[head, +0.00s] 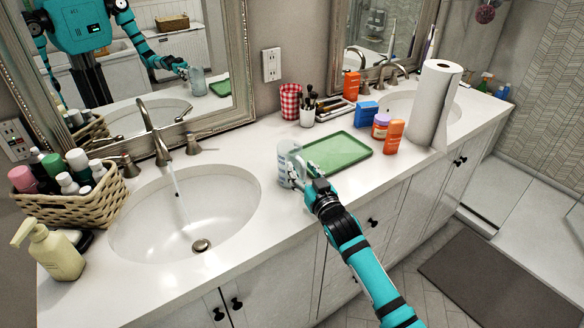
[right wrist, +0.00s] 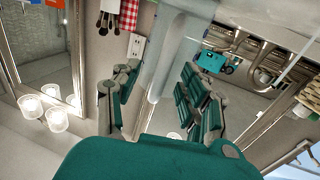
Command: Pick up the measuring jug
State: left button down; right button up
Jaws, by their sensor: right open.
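The measuring jug (head: 285,160) is a clear, see-through vessel standing upright on the white counter, between the left sink and the green tray. My right gripper (head: 298,169) is open at the jug's right side, with its fingers close about that side. In the right wrist view, a see-through upright part of the jug (right wrist: 163,65) shows between the spread fingers (right wrist: 160,105). Whether the fingers touch the jug cannot be told. My left gripper is not in view, apart from the mirror.
The green tray (head: 337,151) lies just right of the jug. The left sink (head: 185,215) has its tap running. A wicker basket of bottles (head: 82,205) and a soap pump (head: 55,253) stand at the left. Small boxes, jars and a paper roll (head: 433,105) stand at the right.

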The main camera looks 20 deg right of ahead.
aim_at(298, 154)
jog(key=shift+c, duration=0.2)
grip_shut()
jog(key=shift+r, duration=0.1)
jog(key=shift+r, duration=0.5)
notch_tip(298, 154, up, 2)
jog(key=shift+r+b, duration=0.1)
jog(key=shift+b, duration=0.2)
jog(key=s+d+r+b, duration=0.1)
jog(key=s+d, duration=0.1)
jog(key=s, duration=1.4)
jog(key=shift+r+b, duration=0.35)
jog(key=shift+b, duration=0.05)
